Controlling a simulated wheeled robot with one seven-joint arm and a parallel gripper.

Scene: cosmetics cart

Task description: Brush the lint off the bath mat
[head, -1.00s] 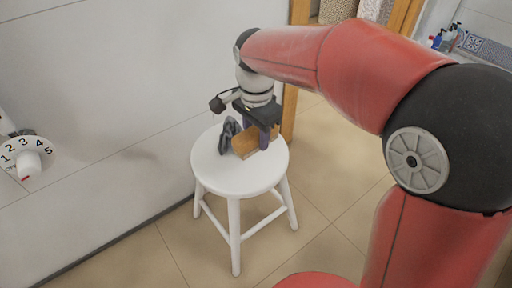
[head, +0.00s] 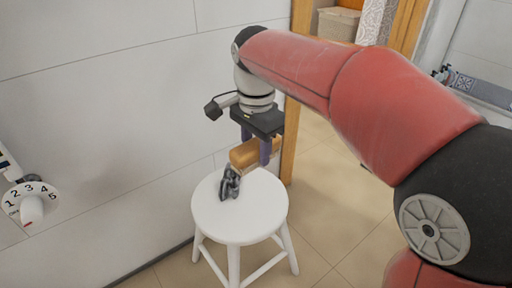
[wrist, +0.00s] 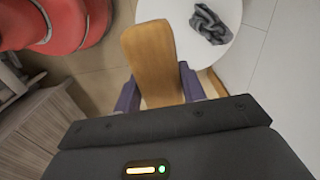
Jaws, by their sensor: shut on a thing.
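A brown wooden brush (head: 246,153) is held between the purple fingers of my gripper (head: 256,150). In the head view it hangs above the white stool, apart from the seat. In the wrist view the brush (wrist: 149,55) shows its flat wooden back between the two fingers (wrist: 158,88); its bristles cannot be made out. No bath mat or lint can be identified in any view.
A white round stool (head: 262,212) stands below my gripper, by the wall. A crumpled dark grey cloth (head: 229,184) lies on its seat, near the brush. A numbered dial (head: 31,203) is on the wall at left. Tiled floor (head: 338,205) is open at right.

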